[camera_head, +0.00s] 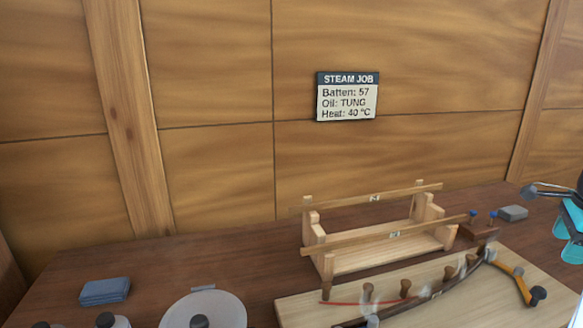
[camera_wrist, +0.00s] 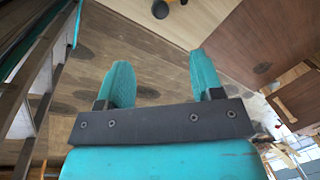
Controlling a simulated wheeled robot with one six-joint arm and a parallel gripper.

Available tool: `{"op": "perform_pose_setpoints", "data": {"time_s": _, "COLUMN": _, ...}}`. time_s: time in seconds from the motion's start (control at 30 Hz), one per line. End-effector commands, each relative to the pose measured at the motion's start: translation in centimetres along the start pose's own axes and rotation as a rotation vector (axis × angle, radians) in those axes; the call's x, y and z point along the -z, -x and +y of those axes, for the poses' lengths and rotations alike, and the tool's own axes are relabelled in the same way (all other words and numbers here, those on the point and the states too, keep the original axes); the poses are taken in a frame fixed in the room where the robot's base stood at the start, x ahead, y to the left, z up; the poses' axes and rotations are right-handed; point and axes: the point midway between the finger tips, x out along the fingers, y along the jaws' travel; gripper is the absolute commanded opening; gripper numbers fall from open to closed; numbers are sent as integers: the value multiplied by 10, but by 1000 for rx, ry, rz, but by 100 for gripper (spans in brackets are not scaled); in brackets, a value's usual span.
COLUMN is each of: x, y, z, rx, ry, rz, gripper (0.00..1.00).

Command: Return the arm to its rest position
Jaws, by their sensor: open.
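My gripper (camera_wrist: 160,82) shows in the wrist view with its two teal fingers apart and nothing between them. Behind the fingers are a wooden plank surface with dark round patches and a paler panel. In the head view, teal and dark parts of my arm show at the right edge, beside the bench; the fingertips cannot be made out there.
A wooden bench (camera_head: 130,255) holds a rack (camera_head: 350,263) with two battens and a pale board (camera_head: 470,305) with a dark curved strip on pegs. A sign (camera_head: 347,97) hangs on the wall.

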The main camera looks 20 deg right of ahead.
Motion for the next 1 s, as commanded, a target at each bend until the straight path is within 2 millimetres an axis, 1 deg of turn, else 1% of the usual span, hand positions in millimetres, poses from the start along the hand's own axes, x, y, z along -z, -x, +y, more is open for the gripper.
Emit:
{"op": "perform_pose_setpoints", "data": {"time_s": 0.07, "x": -19, "y": 4, "z": -1, "rx": 3, "ry": 73, "rz": -15, "gripper": 60}}
{"op": "perform_pose_setpoints", "data": {"time_s": 0.13, "x": -51, "y": 9, "z": 0, "rx": 7, "ry": 201, "rz": -42, "gripper": 60}}
{"op": "perform_pose_setpoints", "data": {"time_s": 0.17, "x": -69, "y": 12, "z": 2, "rx": 9, "ry": 274, "rz": -57, "gripper": 60}}
{"op": "perform_pose_setpoints", "data": {"time_s": 0.2, "x": -96, "y": 18, "z": 6, "rx": 15, "ry": 390, "rz": -81, "gripper": 60}}
{"op": "perform_pose_setpoints", "data": {"time_s": 0.27, "x": -141, "y": 27, "z": 17, "rx": 24, "ry": 588, "rz": -121, "gripper": 60}}
{"op": "perform_pose_setpoints", "data": {"time_s": 0.3, "x": -171, "y": 34, "z": 29, "rx": 32, "ry": 731, "rz": -151, "gripper": 60}}
{"op": "perform_pose_setpoints", "data": {"time_s": 0.37, "x": -213, "y": 45, "z": 51, "rx": 44, "ry": 947, "rz": -197, "gripper": 60}}
{"op": "perform_pose_setpoints", "data": {"time_s": 0.4, "x": -239, "y": 53, "z": 69, "rx": 54, "ry": 1094, "rz": -228, "gripper": 60}}
{"op": "perform_pose_setpoints", "data": {"time_s": 0.47, "x": -274, "y": 65, "z": 100, "rx": 74, "ry": 1319, "rz": -277, "gripper": 60}}
{"op": "perform_pose_setpoints", "data": {"time_s": 0.5, "x": -295, "y": 73, "z": 124, "rx": 88, "ry": 1472, "rz": -311, "gripper": 60}}
{"op": "perform_pose_setpoints", "data": {"time_s": 0.57, "x": -321, "y": 85, "z": 163, "rx": 111, "ry": 1706, "rz": -366, "gripper": 60}}
{"op": "perform_pose_setpoints", "data": {"time_s": 0.6, "x": -334, "y": 94, "z": 190, "rx": 131, "ry": 1860, "rz": -404, "gripper": 60}}
{"op": "perform_pose_setpoints", "data": {"time_s": 0.67, "x": -348, "y": 105, "z": 231, "rx": 162, "ry": 2085, "rz": -461, "gripper": 60}}
{"op": "perform_pose_setpoints", "data": {"time_s": 0.7, "x": -353, "y": 112, "z": 256, "rx": 184, "ry": 2225, "rz": -499, "gripper": 60}}
{"op": "perform_pose_setpoints", "data": {"time_s": 0.8, "x": -355, "y": 125, "z": 311, "rx": 237, "ry": 2524, "rz": -586, "gripper": 60}}
{"op": "perform_pose_setpoints", "data": {"time_s": 0.9, "x": -349, "y": 134, "z": 348, "rx": 284, "ry": 2735, "rz": -654, "gripper": 60}}
{"op": "perform_pose_setpoints", "data": {"time_s": 1.0, "x": -344, "y": 138, "z": 368, "rx": 313, "ry": 2856, "rz": -696, "gripper": 60}}
